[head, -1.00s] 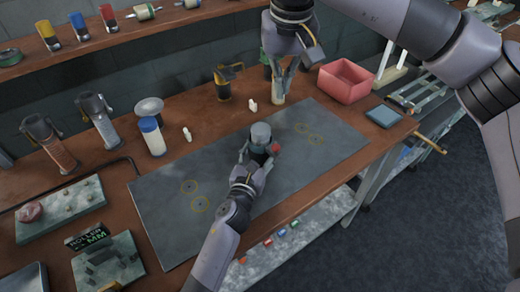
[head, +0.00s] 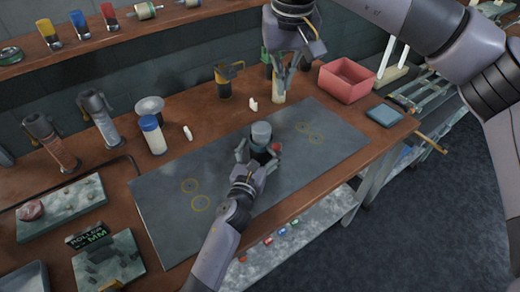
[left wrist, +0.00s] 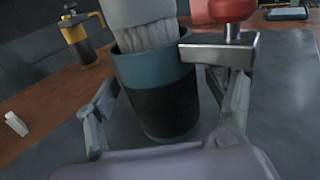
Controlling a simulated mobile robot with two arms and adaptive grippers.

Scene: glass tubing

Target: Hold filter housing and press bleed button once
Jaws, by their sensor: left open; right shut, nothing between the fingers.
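The filter housing (head: 261,133) stands upright on the grey mat, with a grey cap and a dark body. In the left wrist view the housing (left wrist: 160,95) shows a ribbed grey cap, a teal rim and a black band. Its red bleed button (head: 277,148) sits on a metal block at its right side; the button (left wrist: 232,10) is cut by the top edge of the left wrist view. My left gripper (head: 259,157) is open, with one finger on each side of the housing. My right gripper (head: 284,84) is shut and empty, above the table behind the housing.
A beige cylinder (head: 278,97) stands just below my right gripper. A pink bin (head: 346,80), a black and yellow pot (head: 224,83) and a white bottle with a blue cap (head: 152,136) stand along the back. The grey mat (head: 165,215) is clear around the housing.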

